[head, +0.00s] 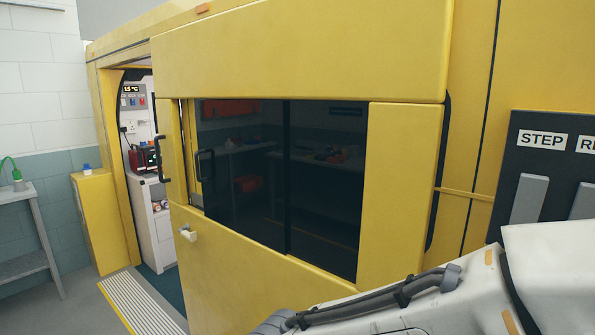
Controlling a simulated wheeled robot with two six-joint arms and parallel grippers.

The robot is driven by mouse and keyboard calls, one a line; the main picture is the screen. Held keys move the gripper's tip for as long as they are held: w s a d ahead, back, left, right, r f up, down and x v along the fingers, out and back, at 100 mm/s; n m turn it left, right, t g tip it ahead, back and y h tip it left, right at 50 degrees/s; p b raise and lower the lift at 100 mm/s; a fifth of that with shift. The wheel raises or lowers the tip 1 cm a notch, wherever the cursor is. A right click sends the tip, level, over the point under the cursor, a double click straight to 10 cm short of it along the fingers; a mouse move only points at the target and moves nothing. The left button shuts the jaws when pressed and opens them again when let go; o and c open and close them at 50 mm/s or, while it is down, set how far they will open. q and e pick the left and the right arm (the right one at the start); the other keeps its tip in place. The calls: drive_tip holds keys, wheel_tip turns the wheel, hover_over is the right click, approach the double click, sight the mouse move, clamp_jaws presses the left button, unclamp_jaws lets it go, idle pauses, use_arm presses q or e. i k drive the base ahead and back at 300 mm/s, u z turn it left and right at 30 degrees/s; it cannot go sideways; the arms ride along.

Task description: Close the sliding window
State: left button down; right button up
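The sliding window (325,190) is set in a large yellow door panel (300,45). It has dark glass in two parts, with a dark upright bar between them. A black pull handle (205,165) is at the left edge of the left glass. Left of that glass, a narrow strip shows lighter yellow and pale surfaces, which looks like an uncovered gap. Neither gripper is in view. A white arm of mine with a grey cable crosses the bottom right, apart from the handle in the picture.
A second black handle (160,158) is on the door's left edge, with a cream latch (187,232) below. Left is an open doorway with a ramp (142,305), a yellow cabinet (96,220) and a grey table (22,205). A dark STEP panel (545,170) stands right.

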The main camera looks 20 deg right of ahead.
sight(240, 152)
drive_tip(key=z, duration=0.5)
drive_tip(key=i, duration=0.85)
drive_tip(key=z, duration=0.65)
